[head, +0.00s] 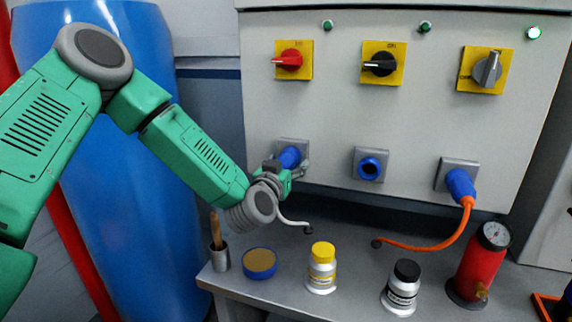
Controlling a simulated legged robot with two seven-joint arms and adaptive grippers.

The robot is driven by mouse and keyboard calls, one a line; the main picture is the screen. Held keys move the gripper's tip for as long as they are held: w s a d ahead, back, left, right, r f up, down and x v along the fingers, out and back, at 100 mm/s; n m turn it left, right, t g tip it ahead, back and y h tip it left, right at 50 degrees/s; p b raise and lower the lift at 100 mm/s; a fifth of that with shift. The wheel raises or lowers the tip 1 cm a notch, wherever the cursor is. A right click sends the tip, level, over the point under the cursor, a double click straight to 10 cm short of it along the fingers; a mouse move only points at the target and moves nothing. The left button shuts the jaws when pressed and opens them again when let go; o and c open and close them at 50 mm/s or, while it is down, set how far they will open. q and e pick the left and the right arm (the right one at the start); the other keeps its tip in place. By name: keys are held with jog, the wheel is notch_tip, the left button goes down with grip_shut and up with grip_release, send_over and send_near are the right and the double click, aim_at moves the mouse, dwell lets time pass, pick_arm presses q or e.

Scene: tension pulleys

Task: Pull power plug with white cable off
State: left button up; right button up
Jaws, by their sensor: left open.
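The power plug with the white cable (291,157) is blue and sits in the left socket of the grey panel. Its white cable (290,219) hangs below it and runs to a dark grommet on the table. My left gripper (293,168) is at this plug, its fingers beside the blue body; it is open, and the wrist partly hides the plug and cable. The exact gap between fingers and plug cannot be told. My right gripper is not in view.
The middle socket (370,166) is empty. Another blue plug (461,184) with an orange cable (437,243) sits in the right socket. A yellow-capped bottle (321,268), a black-capped bottle (402,288), a tin (260,264), a brush cup (219,256) and a red extinguisher (481,267) stand below.

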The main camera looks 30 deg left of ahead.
pick_arm(q)
jog(key=shift+a+f, duration=0.15)
jog(key=shift+a, duration=0.4)
jog(key=shift+d, duration=0.65)
jog(key=shift+a, duration=0.35)
grip_shut()
jog(key=shift+s+d+f, duration=0.1)
jog(key=shift+s+d, duration=0.15)
jog(key=shift+d+v, duration=0.2)
jog(key=shift+v, duration=0.75)
jog(key=shift+s+a+p, duration=0.1)
jog(key=shift+s+p, duration=0.25)
jog(key=shift+s, duration=0.6)
jog(key=shift+v, duration=0.85)
jog(key=shift+w, duration=0.1)
